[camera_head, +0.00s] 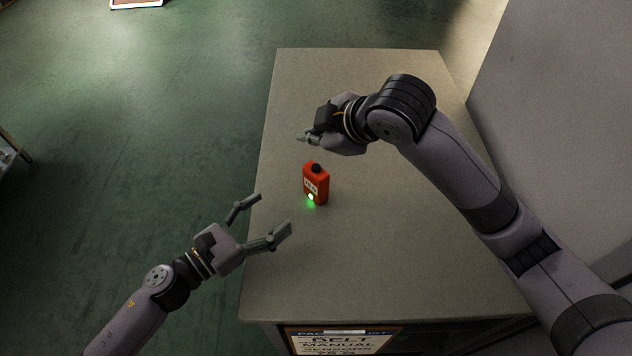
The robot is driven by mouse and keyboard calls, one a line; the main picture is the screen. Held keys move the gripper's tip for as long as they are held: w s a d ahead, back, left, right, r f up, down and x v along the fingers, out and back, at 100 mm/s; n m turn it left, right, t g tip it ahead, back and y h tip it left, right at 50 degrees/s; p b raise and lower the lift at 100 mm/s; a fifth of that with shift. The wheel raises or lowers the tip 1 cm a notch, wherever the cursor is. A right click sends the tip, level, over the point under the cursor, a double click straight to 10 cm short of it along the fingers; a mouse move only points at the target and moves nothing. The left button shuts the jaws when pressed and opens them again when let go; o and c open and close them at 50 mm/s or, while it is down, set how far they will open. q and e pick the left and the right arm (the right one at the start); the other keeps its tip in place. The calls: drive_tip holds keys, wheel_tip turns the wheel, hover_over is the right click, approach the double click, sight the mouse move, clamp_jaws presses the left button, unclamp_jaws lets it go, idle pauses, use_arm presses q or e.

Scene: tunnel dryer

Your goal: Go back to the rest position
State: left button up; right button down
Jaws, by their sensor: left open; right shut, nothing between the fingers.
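My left gripper (267,214) is open and empty at the left edge of the table, to the lower left of a small red box. My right gripper (303,137) is shut with nothing in it, over the table and just above the red box in the picture. The red box (322,181) stands upright on the table, with a black cap, a pale label and a glowing green light low on its front. Neither gripper appears to touch it.
The grey-beige table (400,255) is otherwise bare. A sign with "BELT MANUAL" lettering (340,342) is on its front side. A grey wall panel (560,110) stands along the right. The green floor (130,130) on the left is open.

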use_arm(q)
drive_tip(key=shift+s+a, duration=0.25)
drive_tip(key=shift+s, duration=0.05)
